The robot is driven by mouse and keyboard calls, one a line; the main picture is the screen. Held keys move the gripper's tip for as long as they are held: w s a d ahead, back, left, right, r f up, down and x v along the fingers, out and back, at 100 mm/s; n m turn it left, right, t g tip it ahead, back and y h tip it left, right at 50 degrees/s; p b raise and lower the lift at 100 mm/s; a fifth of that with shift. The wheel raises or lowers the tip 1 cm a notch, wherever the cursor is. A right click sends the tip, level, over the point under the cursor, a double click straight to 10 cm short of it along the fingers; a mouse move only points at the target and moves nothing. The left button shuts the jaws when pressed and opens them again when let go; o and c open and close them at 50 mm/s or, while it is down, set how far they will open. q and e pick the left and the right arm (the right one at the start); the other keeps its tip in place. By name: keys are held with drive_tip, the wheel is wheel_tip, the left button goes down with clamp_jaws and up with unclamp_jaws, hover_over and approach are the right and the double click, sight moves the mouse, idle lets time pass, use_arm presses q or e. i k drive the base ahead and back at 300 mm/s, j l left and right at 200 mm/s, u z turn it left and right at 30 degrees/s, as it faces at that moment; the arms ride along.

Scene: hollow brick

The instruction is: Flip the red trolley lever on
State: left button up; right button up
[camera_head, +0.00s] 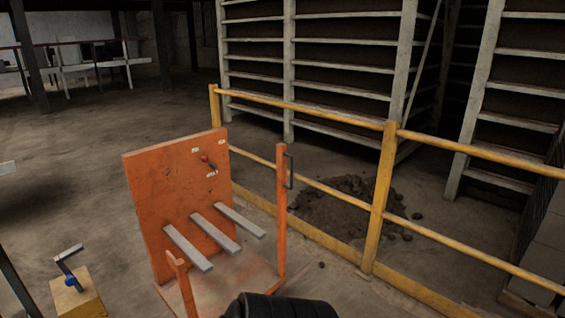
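The orange trolley (153,185) stands in the middle of the head view, with an upright back panel and several pale grey flat bars jutting from it. A small lever with a red knob (205,159) is on the upper right of this panel. Its dark part runs from the knob down to the right. Small white labels sit around it, too small to read. I cannot tell from this which position is on. Neither of my grippers is in view, and nothing is seen touching the lever.
A yellow railing (383,190) runs behind and right of the trolley. Beyond it are a dirt pile (345,205) and tall racks (310,60). A yellow box (80,298) with a crank is at lower left. A black ribbed object (280,306) shows at the bottom edge. Floor left is open.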

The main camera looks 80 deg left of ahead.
sight(204, 159)
drive_tip(key=u, duration=3.25)
drive_tip(key=i+l+u, duration=0.35)
drive_tip(key=i, duration=0.4)
drive_tip(key=i+l+u, duration=0.3)
drive_tip(key=i+l, duration=0.35)
drive_tip(key=i+l+u, duration=0.35)
drive_tip(key=i+l, duration=0.3)
